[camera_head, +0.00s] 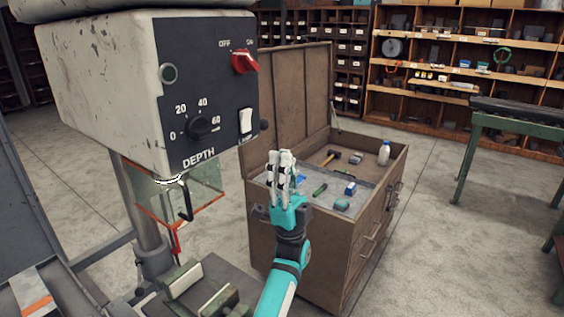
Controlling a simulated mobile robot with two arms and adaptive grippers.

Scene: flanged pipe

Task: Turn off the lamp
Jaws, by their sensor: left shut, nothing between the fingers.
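A machine head (120,70) with a dark control panel fills the upper left. The white lamp rocker switch (246,121) sits at the panel's lower right, above a partly readable LAMP label. A red knob (245,61) marked OFF and ON is above it, its pointer towards ON. A bright spot (171,181) shows under the head; I cannot tell whether it is the lamp's light. My left gripper (281,158) points up, fingers shut and empty, below and right of the rocker switch and apart from it in the picture. My right gripper is not in view.
An open tool chest (345,235) stands behind my gripper. Shelves (450,93) and a green bench (520,118) are farther back.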

